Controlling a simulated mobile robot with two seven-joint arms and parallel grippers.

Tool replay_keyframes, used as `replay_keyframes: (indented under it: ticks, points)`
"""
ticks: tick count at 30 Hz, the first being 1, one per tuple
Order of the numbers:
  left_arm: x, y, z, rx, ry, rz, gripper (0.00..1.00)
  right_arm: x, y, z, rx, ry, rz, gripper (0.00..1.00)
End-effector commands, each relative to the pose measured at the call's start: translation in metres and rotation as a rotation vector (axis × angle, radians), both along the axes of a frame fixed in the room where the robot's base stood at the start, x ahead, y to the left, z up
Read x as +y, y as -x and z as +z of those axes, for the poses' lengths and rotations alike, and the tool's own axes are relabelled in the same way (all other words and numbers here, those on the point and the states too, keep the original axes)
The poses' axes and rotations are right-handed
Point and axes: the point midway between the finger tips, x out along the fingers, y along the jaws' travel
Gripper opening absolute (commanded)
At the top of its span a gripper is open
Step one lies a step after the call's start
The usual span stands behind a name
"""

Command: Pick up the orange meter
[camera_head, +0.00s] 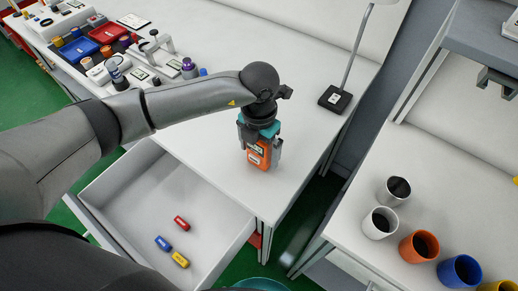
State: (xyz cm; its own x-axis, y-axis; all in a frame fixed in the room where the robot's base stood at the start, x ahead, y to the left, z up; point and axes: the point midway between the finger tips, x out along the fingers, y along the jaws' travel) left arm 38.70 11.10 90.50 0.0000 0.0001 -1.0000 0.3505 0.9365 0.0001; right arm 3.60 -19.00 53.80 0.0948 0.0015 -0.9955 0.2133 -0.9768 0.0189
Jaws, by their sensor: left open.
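The orange meter (257,156) stands on the white table near its front right corner, with a dark screen on its face. My left gripper (260,143) is directly above it, pointing down, with its fingers on either side of the meter's upper part. The jaws are open. The gripper hides the meter's top, and I cannot tell whether the fingers touch it. My right gripper is not in view.
An open drawer (120,192) below the table holds small red, blue and yellow blocks. A lamp base (335,99) stands behind right. Containers and instruments crowd the table's left. Cups, including an orange cup (407,250), stand on the right table (350,215), across a gap.

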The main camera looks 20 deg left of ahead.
Motion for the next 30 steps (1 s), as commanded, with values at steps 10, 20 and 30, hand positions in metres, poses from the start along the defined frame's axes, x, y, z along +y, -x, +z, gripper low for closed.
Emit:
replay_keyframes:
  ticks: [10,20,30]
  points:
    - [0.0001,-0.0001,-0.0019,0.000,0.000,0.000,0.89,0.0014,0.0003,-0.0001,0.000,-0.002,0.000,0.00]
    - [0.0002,-0.0002,-0.0017,0.000,0.000,0.000,0.52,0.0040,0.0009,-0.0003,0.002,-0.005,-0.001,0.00]
    - [0.0002,-0.0003,-0.0015,0.000,0.000,0.001,0.13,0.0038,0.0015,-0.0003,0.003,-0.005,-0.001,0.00]
